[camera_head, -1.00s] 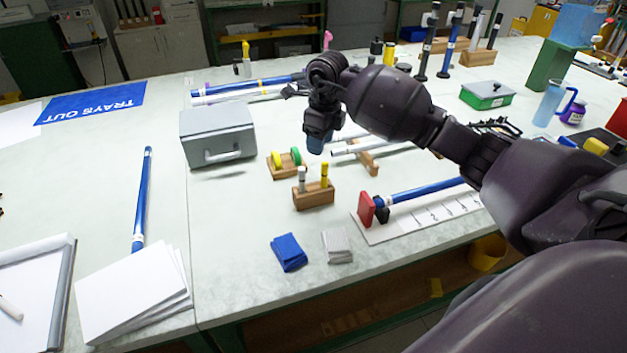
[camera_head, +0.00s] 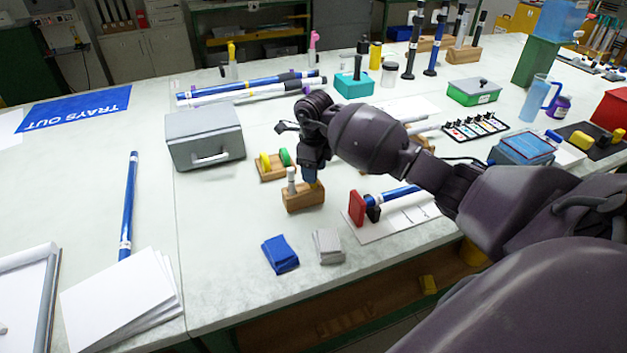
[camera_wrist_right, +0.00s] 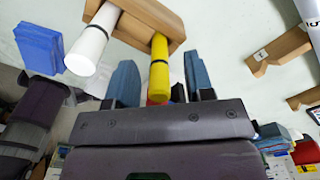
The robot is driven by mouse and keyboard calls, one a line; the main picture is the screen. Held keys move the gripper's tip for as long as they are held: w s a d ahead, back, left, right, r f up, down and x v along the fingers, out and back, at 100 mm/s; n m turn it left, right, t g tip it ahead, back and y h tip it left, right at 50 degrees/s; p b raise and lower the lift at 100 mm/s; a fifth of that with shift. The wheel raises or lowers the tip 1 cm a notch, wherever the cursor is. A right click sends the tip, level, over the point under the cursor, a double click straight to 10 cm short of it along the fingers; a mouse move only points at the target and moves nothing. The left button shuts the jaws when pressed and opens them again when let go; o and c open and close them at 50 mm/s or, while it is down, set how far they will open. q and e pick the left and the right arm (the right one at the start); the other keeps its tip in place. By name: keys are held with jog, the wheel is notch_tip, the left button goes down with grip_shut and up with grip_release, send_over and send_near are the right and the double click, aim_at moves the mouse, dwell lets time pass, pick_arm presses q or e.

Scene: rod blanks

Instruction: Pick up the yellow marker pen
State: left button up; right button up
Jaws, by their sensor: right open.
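The yellow marker pen (camera_wrist_right: 159,68) stands in a small wooden block (camera_wrist_right: 150,18) in the right wrist view. A white marker pen (camera_wrist_right: 90,42) stands in the same block beside it. In the head view the block (camera_head: 303,199) is near the table's front, with the white pen showing; my right gripper (camera_head: 310,174) hides the yellow pen there. My right gripper's blue fingers are open, one on each side of the yellow pen in the wrist view. I cannot tell whether they touch it. My left gripper is not in view.
A blue cloth (camera_head: 280,254) and a grey cloth (camera_head: 328,246) lie in front of the block. Behind it are a wooden holder (camera_head: 272,170) with yellow and green discs and a grey box (camera_head: 205,137). A red stop (camera_head: 356,208) with a blue rod is to the right.

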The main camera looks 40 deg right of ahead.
jog(key=shift+f, duration=0.95)
grip_shut()
jog(key=shift+r, duration=0.1)
